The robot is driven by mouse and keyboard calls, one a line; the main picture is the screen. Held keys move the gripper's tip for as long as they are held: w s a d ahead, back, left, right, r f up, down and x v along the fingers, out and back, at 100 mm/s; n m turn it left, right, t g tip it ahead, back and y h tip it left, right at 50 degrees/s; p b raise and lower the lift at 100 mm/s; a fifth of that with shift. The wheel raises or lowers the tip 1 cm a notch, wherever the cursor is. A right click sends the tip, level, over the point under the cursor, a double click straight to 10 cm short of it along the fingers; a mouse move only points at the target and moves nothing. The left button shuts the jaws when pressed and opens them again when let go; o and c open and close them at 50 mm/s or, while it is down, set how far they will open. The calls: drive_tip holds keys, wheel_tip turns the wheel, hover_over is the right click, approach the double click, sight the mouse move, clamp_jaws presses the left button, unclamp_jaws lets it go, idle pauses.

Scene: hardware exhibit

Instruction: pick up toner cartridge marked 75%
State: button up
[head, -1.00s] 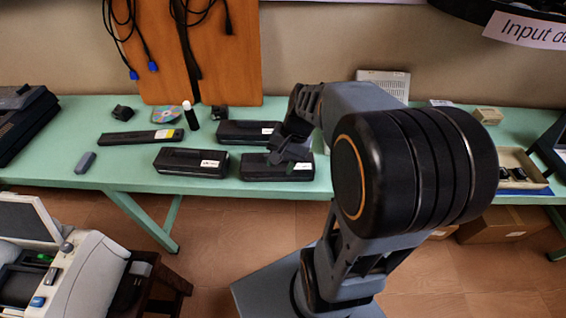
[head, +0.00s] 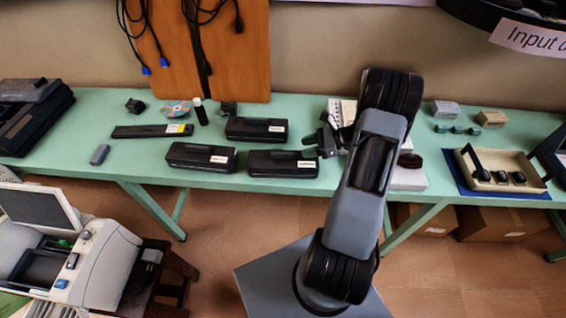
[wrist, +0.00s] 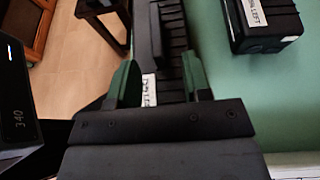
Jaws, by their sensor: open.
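Three black toner cartridges with white labels are on the green table in the head view: one at the back (head: 250,130), one front left (head: 195,155) and one front right (head: 275,162). No label's percentage is readable there. My gripper (head: 324,143) is open and empty, just right of the front-right cartridge. In the wrist view my open fingers (wrist: 158,82) frame a ribbed black cartridge (wrist: 174,30), its white label partly hidden between them. I cannot tell whether they touch it. Another cartridge (wrist: 262,22) with a "LEFT" label lies upper right; its number is unclear.
A long black cartridge (head: 145,131), a grey block (head: 100,154), a disc (head: 177,108) and a dark bottle (head: 200,112) lie to the left. A beige tray (head: 520,168) stands right. The table's front edge is near.

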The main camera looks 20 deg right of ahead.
sight(287, 153)
drive_tip(key=shift+x, duration=1.55)
drive_tip(key=x, duration=0.1)
drive_tip(key=p+x, duration=0.2)
drive_tip(key=x, duration=0.1)
drive_tip(key=shift+s+a, duration=0.1)
drive_tip(key=shift+s, duration=0.2)
drive_tip(key=shift+w+a+f, duration=0.3)
drive_tip(key=shift+a, duration=0.2)
clamp_jaws()
drive_tip(key=shift+r, duration=0.1)
